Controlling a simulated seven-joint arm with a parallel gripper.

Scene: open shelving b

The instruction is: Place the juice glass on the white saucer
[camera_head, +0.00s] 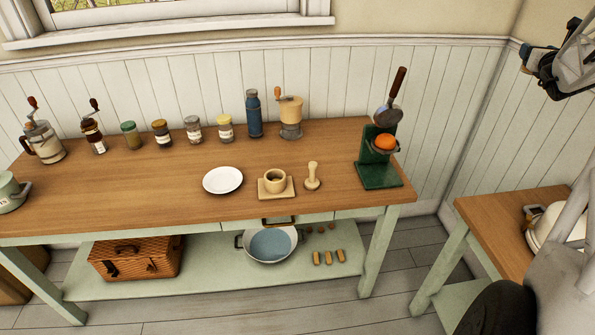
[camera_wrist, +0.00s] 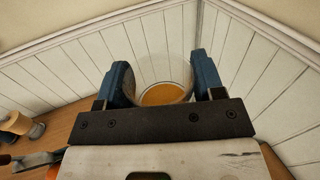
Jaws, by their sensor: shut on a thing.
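The juice glass (camera_wrist: 163,94) is clear with orange juice in it. It sits between the two blue fingers of my gripper (camera_wrist: 162,76) in the wrist view, and the gripper is shut on it. In the head view my gripper (camera_head: 535,57) is high at the upper right, by the wall corner; the glass is hard to make out there. The white saucer (camera_head: 223,180) lies flat and empty on the wooden table, left of a beige cup. The glass is well apart from the saucer, far to its right and above.
The beige cup (camera_head: 275,180) on a square base and a tamper (camera_head: 313,176) stand right of the saucer. A green stand (camera_head: 378,173) with an orange item is at the table's right end. Several jars and grinders line the back.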

